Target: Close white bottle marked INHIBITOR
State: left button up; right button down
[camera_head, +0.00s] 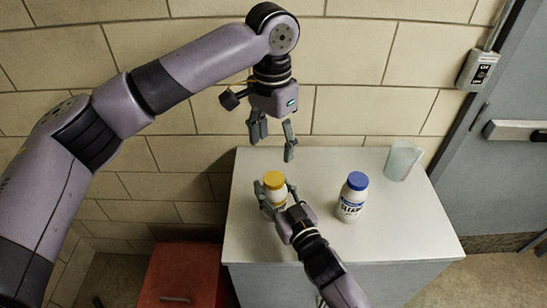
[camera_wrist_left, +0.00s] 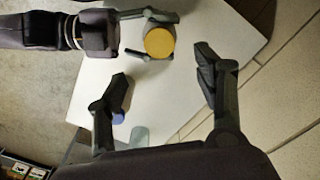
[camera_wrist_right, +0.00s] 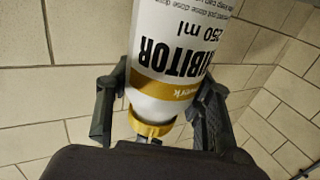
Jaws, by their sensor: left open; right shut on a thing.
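The white INHIBITOR bottle (camera_wrist_right: 185,50) has a yellow cap (camera_head: 274,180) at its top. I cannot tell how tightly the cap sits. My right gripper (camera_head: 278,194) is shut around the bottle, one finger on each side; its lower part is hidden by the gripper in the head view. In the right wrist view its label reads upside down. My left gripper (camera_head: 273,143) is open and empty, above and beyond the bottle near the wall. The left wrist view shows the round yellow cap top (camera_wrist_left: 159,42) beyond its spread fingers, apart from them.
A white bottle with a blue cap (camera_head: 353,198) stands on the white cabinet top (camera_head: 400,225), right of the held bottle. A translucent cup (camera_head: 402,160) is at the back right. A tiled wall (camera_head: 365,60) rises behind. A red box (camera_head: 180,275) is on the floor, left.

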pick_arm(q)
jog(key=shift+r, duration=0.95)
pick_arm(e)
jog(key=c, duration=0.7)
grip_release()
jog(key=v, duration=1.2)
pick_arm(q)
jog(key=shift+s+f, duration=0.1)
pick_arm(e)
jog(key=shift+f, duration=0.1)
